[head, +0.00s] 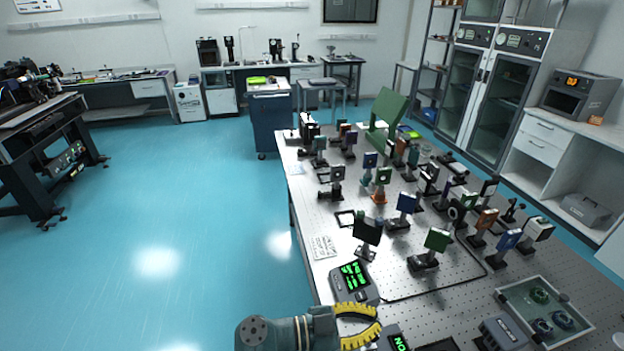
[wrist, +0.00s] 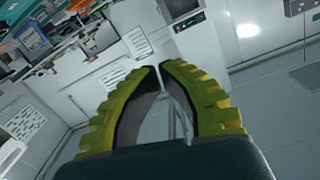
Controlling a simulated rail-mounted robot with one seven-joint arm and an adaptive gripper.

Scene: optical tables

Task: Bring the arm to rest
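My gripper (head: 377,318) is at the bottom of the head view, over the left front edge of the optical table (head: 312,262). Its yellow ribbed fingers point right, near the display boxes. In the wrist view my gripper (wrist: 160,67) has its two curved fingers drawn together at the tips, with only a thin gap. Nothing is held between them. The wrist view looks out over the room, with pale walls and furniture at a tilt, and no object is close to the fingertips. Most of my arm is out of the head view.
A display box with green digits (head: 354,281) stands close to my gripper. Several optic mounts, such as a black square one (head: 367,232), crowd the table. A grey tray (head: 509,297) lies at lower right. The blue floor (head: 190,215) to the left is clear.

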